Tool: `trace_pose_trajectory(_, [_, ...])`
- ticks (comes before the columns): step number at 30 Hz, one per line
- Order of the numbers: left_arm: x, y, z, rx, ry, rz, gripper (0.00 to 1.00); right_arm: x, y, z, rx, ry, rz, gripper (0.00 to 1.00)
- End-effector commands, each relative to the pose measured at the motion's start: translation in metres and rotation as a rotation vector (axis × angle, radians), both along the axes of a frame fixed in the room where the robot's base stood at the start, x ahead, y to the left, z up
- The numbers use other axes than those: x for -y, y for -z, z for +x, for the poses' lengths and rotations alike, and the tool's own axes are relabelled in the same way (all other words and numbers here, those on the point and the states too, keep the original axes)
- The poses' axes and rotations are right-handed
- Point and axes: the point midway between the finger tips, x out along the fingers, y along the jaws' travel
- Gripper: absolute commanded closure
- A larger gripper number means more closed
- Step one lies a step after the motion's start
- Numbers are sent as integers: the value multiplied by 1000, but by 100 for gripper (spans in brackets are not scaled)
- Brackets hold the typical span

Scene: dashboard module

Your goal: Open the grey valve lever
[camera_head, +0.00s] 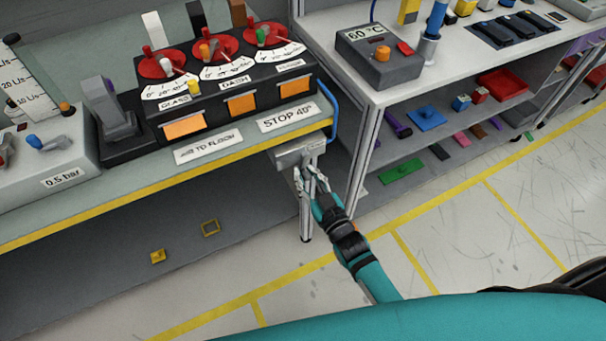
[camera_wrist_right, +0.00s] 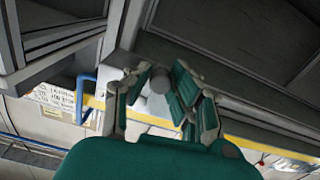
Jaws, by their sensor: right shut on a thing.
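A grey T-shaped part (camera_head: 298,154) hangs under the front right corner of the dashboard bench; it may be the grey valve lever, but I cannot tell for sure. My right gripper (camera_head: 312,178) reaches up to it from below and is shut on it. In the right wrist view my right gripper's fingers (camera_wrist_right: 162,95) stand either side of the part's round grey end (camera_wrist_right: 160,79). The fingers hide some of it. A grey upright lever (camera_head: 106,108) on a black base stands on the bench at the left, far from my gripper. My left gripper is not in view.
The bench's yellow front edge (camera_head: 120,207) runs just above my right gripper. A blue bent tube (camera_head: 331,108) is at the bench's right end. A white shelf unit (camera_head: 370,97) stands close on the right. The floor in front (camera_head: 470,235) is clear.

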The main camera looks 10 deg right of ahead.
Motion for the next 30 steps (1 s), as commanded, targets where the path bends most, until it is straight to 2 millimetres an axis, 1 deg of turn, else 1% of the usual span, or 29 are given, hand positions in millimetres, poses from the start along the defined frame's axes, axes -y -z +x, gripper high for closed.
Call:
trace_pose_trajectory(6, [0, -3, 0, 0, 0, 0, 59, 6, 1, 2, 30, 0, -132, 100])
trace_pose_trajectory(12, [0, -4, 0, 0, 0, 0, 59, 9, 2, 2, 47, -1, -202, 100])
trace_pose_trajectory(19, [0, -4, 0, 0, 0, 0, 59, 11, 2, 3, 55, -1, -233, 100])
trace_pose_trajectory(30, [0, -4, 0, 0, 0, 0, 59, 11, 2, 3, 55, 0, -235, 100])
